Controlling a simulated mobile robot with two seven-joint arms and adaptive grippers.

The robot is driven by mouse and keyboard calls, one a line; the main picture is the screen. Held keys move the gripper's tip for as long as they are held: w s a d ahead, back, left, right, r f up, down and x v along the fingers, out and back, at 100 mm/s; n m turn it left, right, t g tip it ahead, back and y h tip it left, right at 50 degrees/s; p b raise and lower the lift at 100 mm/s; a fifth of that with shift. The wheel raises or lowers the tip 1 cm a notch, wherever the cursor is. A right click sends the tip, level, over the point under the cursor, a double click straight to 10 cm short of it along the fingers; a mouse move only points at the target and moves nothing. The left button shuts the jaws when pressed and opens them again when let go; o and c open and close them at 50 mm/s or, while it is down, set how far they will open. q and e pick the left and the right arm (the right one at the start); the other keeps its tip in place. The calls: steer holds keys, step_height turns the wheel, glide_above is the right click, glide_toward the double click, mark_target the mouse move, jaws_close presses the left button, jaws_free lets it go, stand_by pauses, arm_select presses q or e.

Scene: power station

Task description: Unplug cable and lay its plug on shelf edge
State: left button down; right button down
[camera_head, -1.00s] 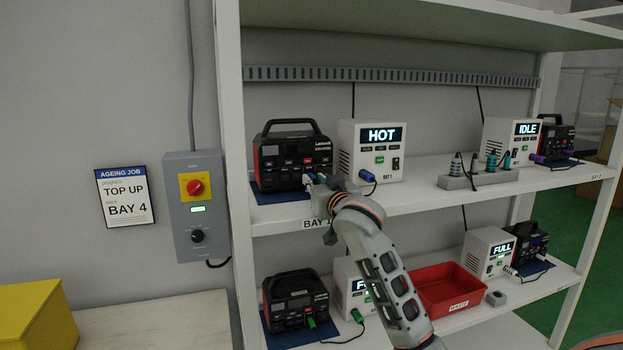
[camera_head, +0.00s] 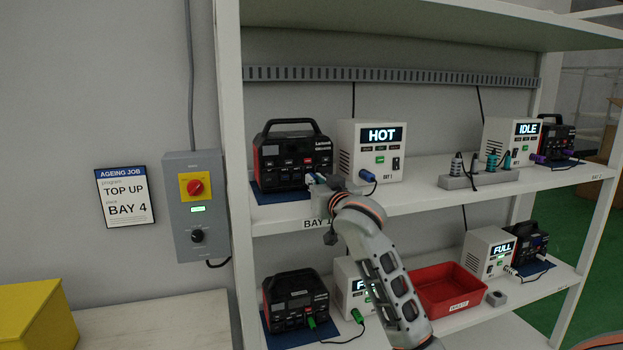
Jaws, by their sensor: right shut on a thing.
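The black and red power station (camera_head: 292,158) stands on a blue mat on the upper shelf at bay 1. Beside it is the white box reading HOT (camera_head: 371,151), with a blue plug (camera_head: 367,176) in its front. My right gripper (camera_head: 318,184) is in front of the power station's lower right corner, at the shelf edge (camera_head: 283,227). It is shut on a cable plug; its own wrist hides most of the plug. Whether the plug is still in the station's socket I cannot tell. My left gripper is not in view.
A grey holder with several plugs (camera_head: 479,178) stands on the upper shelf, right of the HOT box. An IDLE box (camera_head: 510,144) is farther right. Below are a red tray (camera_head: 448,290) and another station (camera_head: 296,301). A shelf post (camera_head: 233,160) is left of my gripper.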

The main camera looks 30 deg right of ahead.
steer(key=shift+s, duration=0.3)
steer(key=shift+v, duration=1.8)
steer(key=shift+s, duration=0.15)
steer(key=shift+v, duration=2.3)
steer(key=shift+f+b, duration=0.45)
steer(key=shift+f, duration=1.35)
steer(key=c, duration=2)
jaws_free()
